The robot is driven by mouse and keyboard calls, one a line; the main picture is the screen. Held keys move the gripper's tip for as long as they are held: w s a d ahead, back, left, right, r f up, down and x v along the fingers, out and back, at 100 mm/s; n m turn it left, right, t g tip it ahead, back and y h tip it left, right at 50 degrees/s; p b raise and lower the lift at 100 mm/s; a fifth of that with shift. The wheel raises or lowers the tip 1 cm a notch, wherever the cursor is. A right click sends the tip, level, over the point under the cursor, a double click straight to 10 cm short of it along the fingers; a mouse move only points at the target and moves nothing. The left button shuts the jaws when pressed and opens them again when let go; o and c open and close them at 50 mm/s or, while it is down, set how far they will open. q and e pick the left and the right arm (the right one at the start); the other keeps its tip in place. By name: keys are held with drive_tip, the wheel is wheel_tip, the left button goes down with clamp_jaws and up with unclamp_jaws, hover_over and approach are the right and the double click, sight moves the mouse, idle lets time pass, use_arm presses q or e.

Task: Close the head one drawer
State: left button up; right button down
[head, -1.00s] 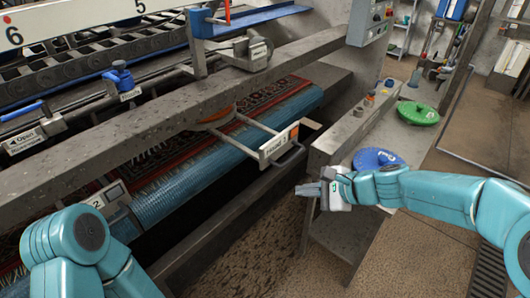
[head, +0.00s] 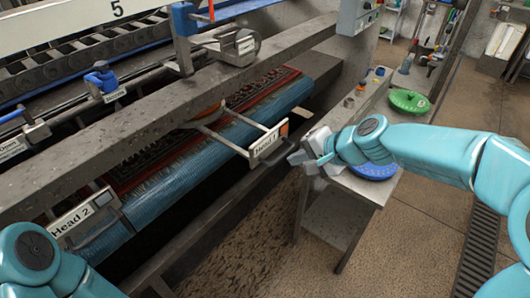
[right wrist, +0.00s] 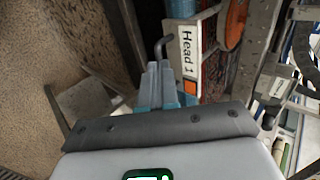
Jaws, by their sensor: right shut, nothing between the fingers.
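The Head 1 drawer (head: 268,145) is pulled out of the machine, an open metal frame with a white "Head 1" label and an orange patch on its front. In the right wrist view its labelled front (right wrist: 188,55) stands just beyond the fingers. My right gripper (head: 292,159) is shut and empty, close to the front's right end and handle. In the right wrist view the fingertips (right wrist: 159,68) are by the bent handle; I cannot tell if they touch. Of my left arm only links show, and its gripper is out of view.
The Head 2 front (head: 82,214) is at the lower left. A long grey beam (head: 150,118) runs above the drawers, with a rolled blue rug (head: 165,190) below. At right, a metal bench holds a blue disc (head: 372,170) and a green disc (head: 410,101).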

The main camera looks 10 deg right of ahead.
sight(258, 157)
drive_tip(key=w+a+f, duration=0.1)
drive_tip(key=w+a, duration=0.1)
drive_tip(key=w+a+f+p, duration=0.1)
drive_tip(key=w+f, duration=0.1)
drive_tip(key=w, duration=0.1)
drive_tip(key=w+a+f+p, duration=0.1)
drive_tip(key=w+a+f, duration=0.1)
drive_tip(key=shift+w+a, duration=0.2)
drive_tip(key=shift+a, duration=0.1)
drive_tip(key=shift+w+a, duration=0.15)
drive_tip(key=shift+w, duration=0.1)
